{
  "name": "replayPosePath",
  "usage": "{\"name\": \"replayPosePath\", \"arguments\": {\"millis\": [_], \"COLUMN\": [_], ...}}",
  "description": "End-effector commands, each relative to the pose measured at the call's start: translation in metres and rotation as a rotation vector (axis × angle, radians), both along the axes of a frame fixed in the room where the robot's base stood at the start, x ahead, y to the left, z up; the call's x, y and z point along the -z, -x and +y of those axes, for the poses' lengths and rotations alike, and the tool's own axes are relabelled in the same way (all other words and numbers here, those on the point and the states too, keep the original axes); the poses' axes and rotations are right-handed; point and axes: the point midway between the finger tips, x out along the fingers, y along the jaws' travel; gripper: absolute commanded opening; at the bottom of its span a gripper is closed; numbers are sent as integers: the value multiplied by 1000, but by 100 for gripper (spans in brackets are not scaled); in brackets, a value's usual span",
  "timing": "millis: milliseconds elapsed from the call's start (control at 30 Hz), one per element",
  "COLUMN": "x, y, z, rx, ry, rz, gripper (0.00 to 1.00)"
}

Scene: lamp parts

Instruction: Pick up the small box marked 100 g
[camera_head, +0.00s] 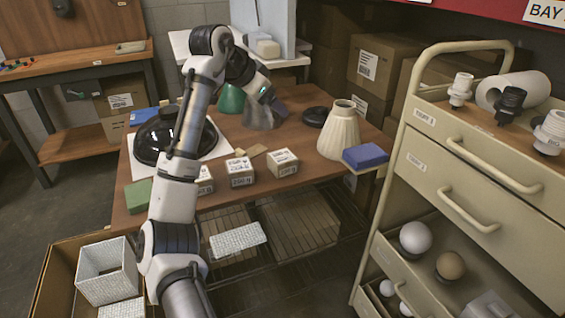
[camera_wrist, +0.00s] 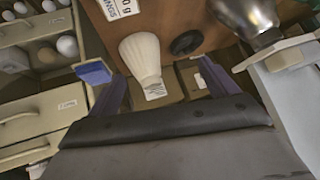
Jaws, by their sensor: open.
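Three small cardboard boxes with white labels stand in a row along the table's front edge in the head view: a left box (camera_head: 205,182) partly hidden behind my arm, a middle box (camera_head: 240,173) and a right box (camera_head: 283,164). The label numbers are too small to read surely, so I cannot tell which is marked 100 g. My gripper (camera_head: 278,108) is open and empty, above the back of the table near a grey metal shade (camera_head: 257,117), away from the boxes. In the wrist view its fingers (camera_wrist: 162,80) are apart; a labelled box (camera_wrist: 127,8) is cut off at the top.
A cream ribbed shade (camera_head: 339,132), a black disc (camera_head: 315,116) and a blue block (camera_head: 365,156) lie right of the boxes. A black shade (camera_head: 160,138) and green block (camera_head: 138,195) are left. A beige drawer cart (camera_head: 450,170) stands close to the table's right.

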Motion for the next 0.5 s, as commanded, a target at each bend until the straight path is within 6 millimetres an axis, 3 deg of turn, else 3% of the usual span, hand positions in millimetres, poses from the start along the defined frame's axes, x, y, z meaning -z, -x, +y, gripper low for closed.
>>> {"name": "replayPosePath", "arguments": {"millis": [100,200,367,500], "x": [30,40,55,80], "y": [18,29,33,28], "z": [2,6,6,-3], "rx": [84,125,146,146], "ry": [-113,-162,-183,-182], "rz": [197,293,341,340], "gripper": [85,85,85,85]}}
